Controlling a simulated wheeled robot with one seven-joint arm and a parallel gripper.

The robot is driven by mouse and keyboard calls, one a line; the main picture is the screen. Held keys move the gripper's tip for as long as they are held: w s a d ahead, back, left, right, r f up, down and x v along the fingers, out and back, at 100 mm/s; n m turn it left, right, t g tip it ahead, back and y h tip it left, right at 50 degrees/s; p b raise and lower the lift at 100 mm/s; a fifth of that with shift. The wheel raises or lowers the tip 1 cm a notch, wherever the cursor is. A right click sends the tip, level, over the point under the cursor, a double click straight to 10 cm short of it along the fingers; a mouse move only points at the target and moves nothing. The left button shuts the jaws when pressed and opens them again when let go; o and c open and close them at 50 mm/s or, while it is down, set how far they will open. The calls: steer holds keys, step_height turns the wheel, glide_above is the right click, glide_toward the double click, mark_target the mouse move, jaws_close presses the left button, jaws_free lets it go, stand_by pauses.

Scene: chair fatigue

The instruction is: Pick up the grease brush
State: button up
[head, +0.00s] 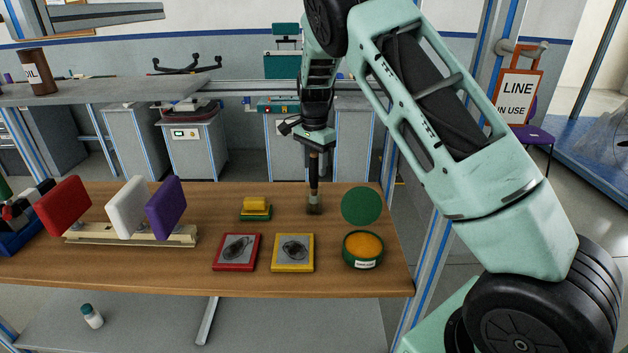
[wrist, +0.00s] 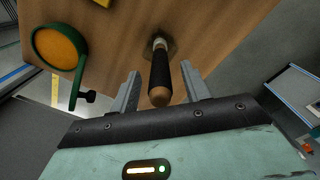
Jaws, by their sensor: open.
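The grease brush (head: 314,180) stands upright on the wooden table, with a dark handle and its lower end at a small brownish base. In the wrist view, its black handle (wrist: 160,75) with a rounded wooden end points up toward the camera. My gripper (head: 314,147) is above the brush, pointing down. In the wrist view, my gripper (wrist: 160,88) is open, with one finger on each side of the handle's top end. Gaps show between the handle and both fingers, so it is not held.
A green tub of orange grease (head: 363,246) and a green round lid (head: 361,206) lie right of the brush. Red (head: 236,252) and yellow (head: 293,252) framed trays lie in front. A yellow-and-green block (head: 256,208) and a panel rack (head: 130,234) are left.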

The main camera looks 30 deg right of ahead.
steer(key=shift+f, duration=0.1)
jaws_close()
